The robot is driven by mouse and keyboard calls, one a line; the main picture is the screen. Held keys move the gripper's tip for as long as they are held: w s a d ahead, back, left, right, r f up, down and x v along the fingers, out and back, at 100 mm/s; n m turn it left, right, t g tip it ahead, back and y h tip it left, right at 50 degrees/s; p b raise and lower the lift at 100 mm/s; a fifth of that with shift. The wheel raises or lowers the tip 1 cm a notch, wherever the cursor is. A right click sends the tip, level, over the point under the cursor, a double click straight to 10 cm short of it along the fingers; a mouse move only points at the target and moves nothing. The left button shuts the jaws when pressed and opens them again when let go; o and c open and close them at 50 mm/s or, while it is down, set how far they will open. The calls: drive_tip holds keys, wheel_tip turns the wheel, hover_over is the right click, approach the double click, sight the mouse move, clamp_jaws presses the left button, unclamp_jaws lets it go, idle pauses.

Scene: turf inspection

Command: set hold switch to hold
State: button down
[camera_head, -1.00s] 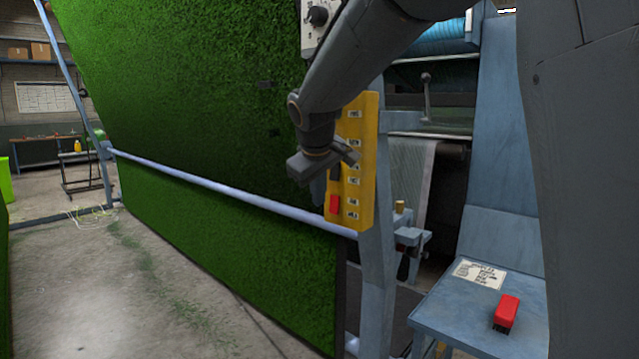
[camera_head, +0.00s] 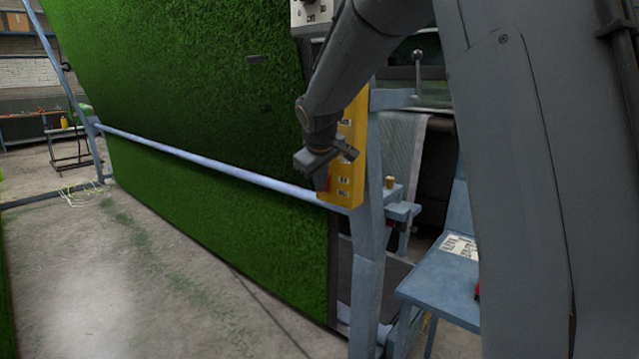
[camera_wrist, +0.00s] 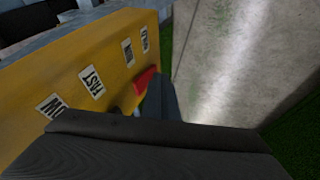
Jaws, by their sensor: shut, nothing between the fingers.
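A yellow panel (camera_head: 355,192) with several white labels stands upright at the edge of the turf. It also shows in the wrist view (camera_wrist: 70,75), where its labels are blurred. A red handle (camera_head: 329,184) sits low on the panel, partly hidden by my gripper. It also shows in the wrist view (camera_wrist: 145,80). My gripper (camera_head: 321,180) is shut and empty, pointing down beside the handle. In the wrist view the dark fingers (camera_wrist: 163,97) overlap it; I cannot tell if they touch. I cannot read which label marks hold.
A tall green turf sheet (camera_head: 190,90) fills the left, crossed by a pale blue bar (camera_head: 210,167). A grey box (camera_head: 311,14) with controls is above the panel. A blue table (camera_head: 435,290) stands at right. The concrete floor (camera_head: 120,270) at left is open.

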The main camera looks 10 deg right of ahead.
drive_tip(key=shift+w+d+f, duration=0.1)
drive_tip(key=shift+w+d, duration=0.05)
drive_tip(key=shift+r+p, duration=0.6)
drive_tip(key=shift+r, duration=0.3)
drive_tip(key=s+a+r+b, duration=0.3)
drive_tip(key=s+a+r, duration=0.1)
drive_tip(key=s+r, duration=0.4)
drive_tip(key=shift+a+r+b, duration=0.2)
drive_tip(key=shift+a+b, duration=0.1)
drive_tip(key=shift+a, duration=0.1)
